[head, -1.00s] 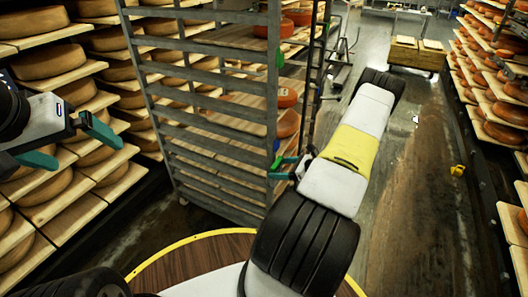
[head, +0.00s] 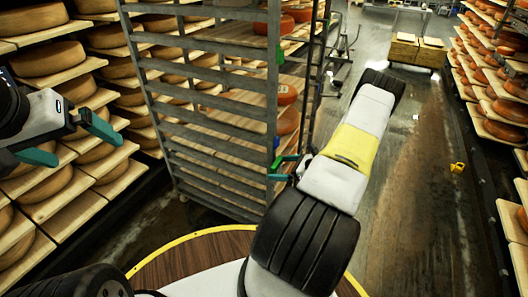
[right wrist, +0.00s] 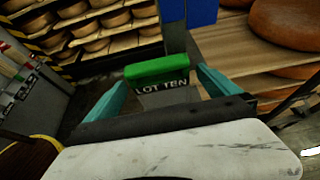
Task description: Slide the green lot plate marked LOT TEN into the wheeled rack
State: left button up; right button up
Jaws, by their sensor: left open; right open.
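The green lot plate (right wrist: 157,70) shows in the right wrist view, with the words LOT TEN on its near face. It stands between the two teal fingers of my right gripper (right wrist: 160,92), which are spread with gaps to both sides. In the head view my right gripper (head: 282,168) is at the near right post of the wheeled rack (head: 272,100). The plate is too small there to tell from the fingers. Whether it is seated in the rack is unclear. My left gripper (head: 70,140) is open and empty, in front of the left shelves.
Shelves of cheese wheels (head: 47,58) line the left side, and more shelves (head: 500,95) line the right. A small green tag (head: 280,57) is higher on the rack post. A yellow object (head: 458,167) lies on the right floor. The aisle (head: 405,200) is mostly clear.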

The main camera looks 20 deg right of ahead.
jog(key=v, duration=0.7)
jog(key=shift+s, duration=0.15)
jog(key=shift+d+r, duration=0.1)
jog(key=shift+d, duration=0.05)
